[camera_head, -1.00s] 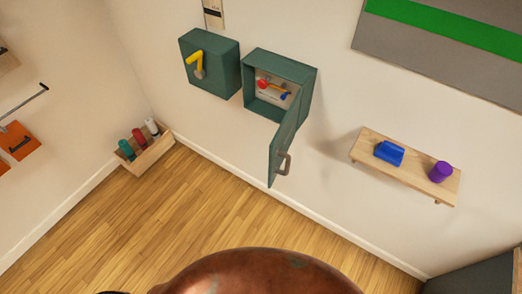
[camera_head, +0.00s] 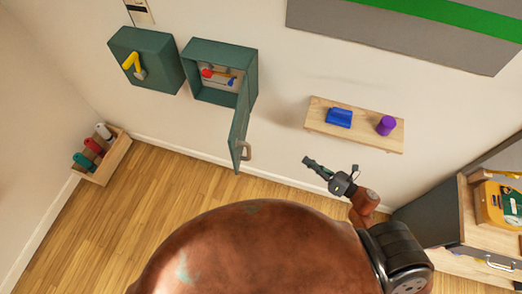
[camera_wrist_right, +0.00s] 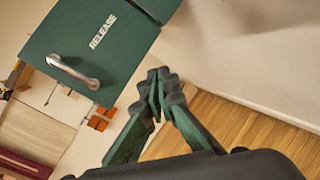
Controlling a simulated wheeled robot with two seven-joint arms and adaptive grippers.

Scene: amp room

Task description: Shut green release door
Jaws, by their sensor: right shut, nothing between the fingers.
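The green release door (camera_head: 239,127) stands swung open from its green wall box (camera_head: 223,57), with a grey handle (camera_head: 246,150) on its outer face. Inside the box are a red knob and a small blue part. In the right wrist view the door (camera_wrist_right: 95,40) shows the word RELEASE and its metal handle (camera_wrist_right: 72,72). My right gripper (camera_head: 306,160) is right of the door and apart from it. My left gripper does not show.
A second green box (camera_head: 150,65) with a yellow lever hangs left of the release box. A wooden shelf (camera_head: 355,130) with a blue block and a purple cylinder is above my right gripper. A cabinet (camera_head: 470,215) stands at the right. A wooden rack with bottles (camera_head: 108,160) is at the left.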

